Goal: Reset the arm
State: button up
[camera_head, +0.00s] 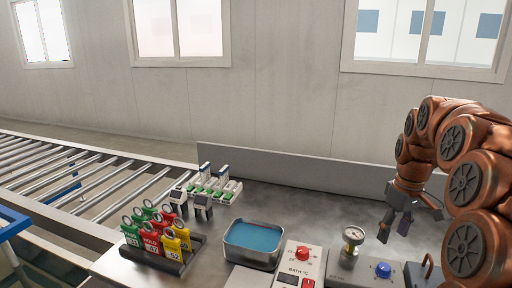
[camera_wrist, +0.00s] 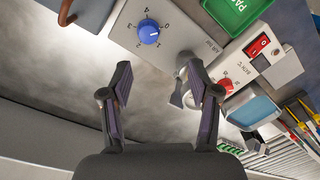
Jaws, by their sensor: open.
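My copper-coloured arm rises at the right of the head view. It bends over and down to my gripper (camera_head: 402,222), which hangs above the grey worktop (camera_head: 330,200), to the right of the pressure gauge (camera_head: 353,238). The panel with the blue knob (camera_wrist: 149,31) lies beyond the fingertips, and the knob also shows in the head view (camera_head: 383,269).
A water bath (camera_head: 253,243) stands beside its control box with a red knob (camera_head: 302,253). A rack (camera_head: 172,262) of coloured numbered tags and several small devices (camera_head: 203,205) stand at the left. A roller conveyor (camera_head: 70,180) runs behind. The worktop's back right is clear.

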jog(key=s+a+r+p, duration=0.2)
jog(key=s+a+r, duration=0.1)
jog(key=s+a, duration=0.5)
jog(key=s+a+f+m+p, duration=0.1)
jog(key=s+a+p, duration=0.1)
jog(key=s+a, duration=0.2)
jog(key=s+a+f+m+g+p, duration=0.1)
jog(key=s+a, duration=0.3)
jog(key=s, duration=0.6)
jog(key=s+a+m+p, duration=0.1)
jog(key=s+a+p, duration=0.2)
jog(key=s, duration=0.4)
jog(key=shift+s+a+f+g+h, duration=0.3)
jog(key=shift+s+a+f, duration=0.1)
